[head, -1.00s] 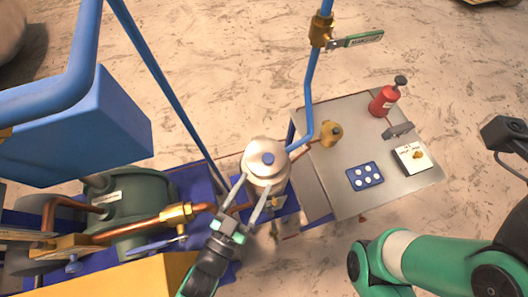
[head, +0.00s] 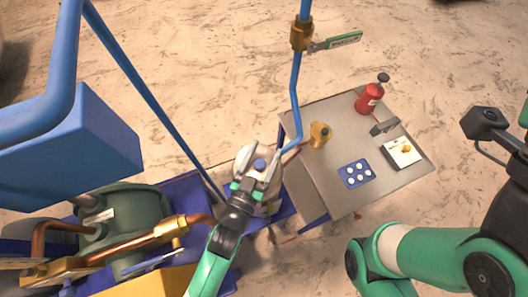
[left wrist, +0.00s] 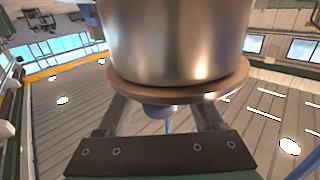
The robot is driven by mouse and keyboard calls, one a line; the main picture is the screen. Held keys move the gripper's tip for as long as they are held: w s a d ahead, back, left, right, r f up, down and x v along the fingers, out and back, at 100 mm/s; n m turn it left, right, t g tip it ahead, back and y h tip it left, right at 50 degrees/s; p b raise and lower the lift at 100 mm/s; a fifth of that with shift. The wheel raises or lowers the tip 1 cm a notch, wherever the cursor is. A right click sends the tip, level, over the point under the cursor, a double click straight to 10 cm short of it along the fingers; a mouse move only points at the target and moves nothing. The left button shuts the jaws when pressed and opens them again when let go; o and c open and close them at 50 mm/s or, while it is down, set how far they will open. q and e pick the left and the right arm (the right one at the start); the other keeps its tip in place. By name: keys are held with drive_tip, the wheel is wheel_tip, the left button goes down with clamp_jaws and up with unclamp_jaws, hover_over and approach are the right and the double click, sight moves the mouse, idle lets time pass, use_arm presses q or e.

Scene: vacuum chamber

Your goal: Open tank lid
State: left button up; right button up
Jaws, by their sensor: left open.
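The tank (head: 272,205) is a silvery metal cylinder near the middle of the head view. Its round pale lid (head: 246,155) is on top, with a blue knob (head: 260,165) at the centre. My left gripper (head: 259,174) is open over the lid, with a finger to either side of the knob. In the left wrist view the tank wall (left wrist: 180,45), the lid rim (left wrist: 235,85) and the knob (left wrist: 160,110) show upside down. The fingers (left wrist: 160,118) flank the knob; I cannot tell whether they touch it.
A grey table (head: 335,190) to the right bears a red bottle (head: 369,98), a blue button pad (head: 355,174), a brass piece (head: 320,135) and a white box (head: 402,153). A blue pipe (head: 295,95) rises beside the tank. A green pump (head: 125,220) and copper pipes stand left.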

use_arm(q)
clamp_jaws()
idle(1.3)
